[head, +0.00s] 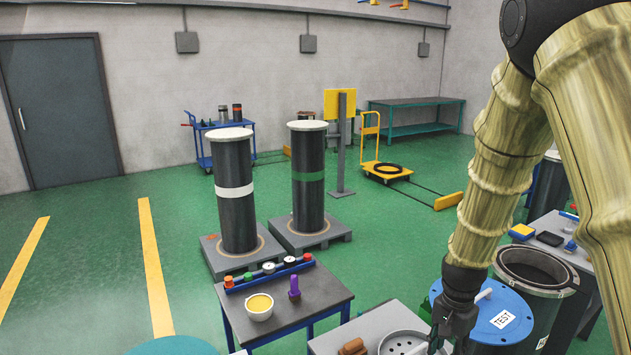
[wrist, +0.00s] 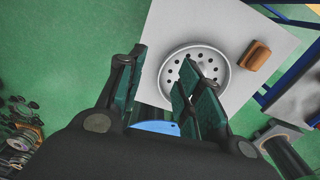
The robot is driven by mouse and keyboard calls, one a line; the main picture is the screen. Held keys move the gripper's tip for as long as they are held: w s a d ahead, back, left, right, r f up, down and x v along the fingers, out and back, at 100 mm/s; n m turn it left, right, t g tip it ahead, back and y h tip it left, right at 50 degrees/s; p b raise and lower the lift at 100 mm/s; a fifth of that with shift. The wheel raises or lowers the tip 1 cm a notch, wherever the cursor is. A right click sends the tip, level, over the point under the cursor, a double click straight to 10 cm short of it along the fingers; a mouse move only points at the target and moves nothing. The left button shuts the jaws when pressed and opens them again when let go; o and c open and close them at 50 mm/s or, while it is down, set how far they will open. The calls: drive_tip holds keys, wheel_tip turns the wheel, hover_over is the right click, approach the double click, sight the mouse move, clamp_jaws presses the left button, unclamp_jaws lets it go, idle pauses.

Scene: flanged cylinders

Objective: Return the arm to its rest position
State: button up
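My arm (head: 495,170) reaches down on the right of the head view. My gripper (head: 452,328) is at its lower end, in front of the left part of a blue disc (head: 512,303) with a white handle and a "TEST" label. In the wrist view the two fingers of my gripper (wrist: 164,62) stand apart, with nothing seen held between them. A perforated metal dish (wrist: 222,70) on a pale table (wrist: 155,65) lies beyond the fingertips. A small blue patch (wrist: 156,127) shows between the finger bases. The fingertips are hard to make out in the head view.
An open grey cylinder (head: 545,295) stands right of my gripper. A brown block (wrist: 257,55) lies beside the dish. A small table (head: 330,290) holds a yellow-filled bowl (head: 259,308) and gauges. Two tall flanged cylinders (head: 237,195) (head: 308,175) stand on pallets. Green floor is clear at left.

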drive_tip(key=s+a+f+n, duration=0.1)
drive_tip(key=s+f+n, duration=0.1)
drive_tip(key=s+f, duration=0.35)
drive_tip(key=s+f+n, duration=0.1)
drive_tip(key=s+f, duration=0.1)
drive_tip(key=f, duration=0.6)
drive_tip(key=s+a+f+n, duration=0.35)
drive_tip(key=s+f, duration=0.45)
drive_tip(key=s, duration=0.5)
drive_tip(key=s+a+f+n, duration=0.35)
drive_tip(key=s+f, duration=0.55)
drive_tip(key=s, duration=0.3)
wheel_tip(320, 180, down, 10)
drive_tip(key=b, duration=1)
drive_tip(key=shift+s+d+r+n, duration=0.15)
drive_tip(key=shift+s+d+n, duration=0.15)
drive_tip(key=shift+d, duration=0.1)
